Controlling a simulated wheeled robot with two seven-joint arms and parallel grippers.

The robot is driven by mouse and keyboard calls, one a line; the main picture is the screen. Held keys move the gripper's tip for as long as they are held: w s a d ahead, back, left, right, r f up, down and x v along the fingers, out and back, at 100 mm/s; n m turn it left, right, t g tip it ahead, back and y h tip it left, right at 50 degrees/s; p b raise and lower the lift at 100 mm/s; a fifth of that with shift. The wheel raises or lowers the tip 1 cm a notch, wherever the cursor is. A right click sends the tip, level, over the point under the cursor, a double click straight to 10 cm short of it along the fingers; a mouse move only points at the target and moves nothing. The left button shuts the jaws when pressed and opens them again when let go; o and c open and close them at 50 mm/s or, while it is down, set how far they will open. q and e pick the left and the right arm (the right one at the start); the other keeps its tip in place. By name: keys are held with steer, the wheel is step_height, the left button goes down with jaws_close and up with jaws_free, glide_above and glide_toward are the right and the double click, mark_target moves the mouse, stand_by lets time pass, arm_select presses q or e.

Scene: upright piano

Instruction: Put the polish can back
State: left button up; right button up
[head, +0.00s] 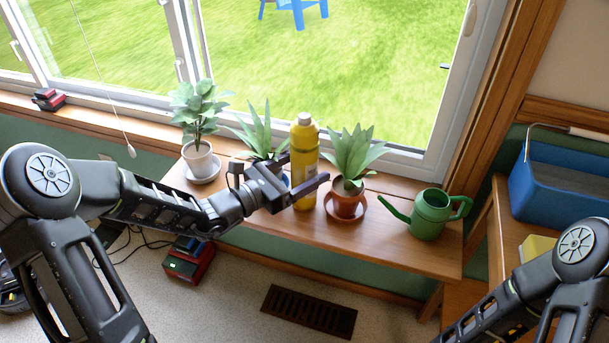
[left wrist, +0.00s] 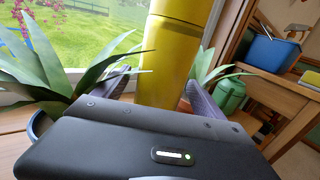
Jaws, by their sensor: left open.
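A tall yellow can with a pale cap (head: 304,145), the only thing here that looks like the polish can, stands upright on the wooden shelf under the window, between two potted plants. My left gripper (head: 302,181) is open at the can's lower half, with one finger in front of it and the other towards its left and back. In the left wrist view the yellow can (left wrist: 172,55) rises between the two fingers, its top cut off by the frame. Whether a finger touches it I cannot tell. My right arm shows at the lower right; its gripper is outside the picture.
A plant in a terracotta pot (head: 346,202) stands close right of the can, a spiky plant (head: 262,135) close left. Further off are a white-potted plant (head: 199,160), a green watering can (head: 431,215) and, on a side table, a blue caddy (head: 560,185) and a yellow block (head: 537,247).

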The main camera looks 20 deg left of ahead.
arm_select(q)
steer(key=shift+w, duration=0.1)
steer(key=shift+c, duration=0.4)
jaws_close()
stand_by(0.8)
steer(key=shift+r, duration=0.1)
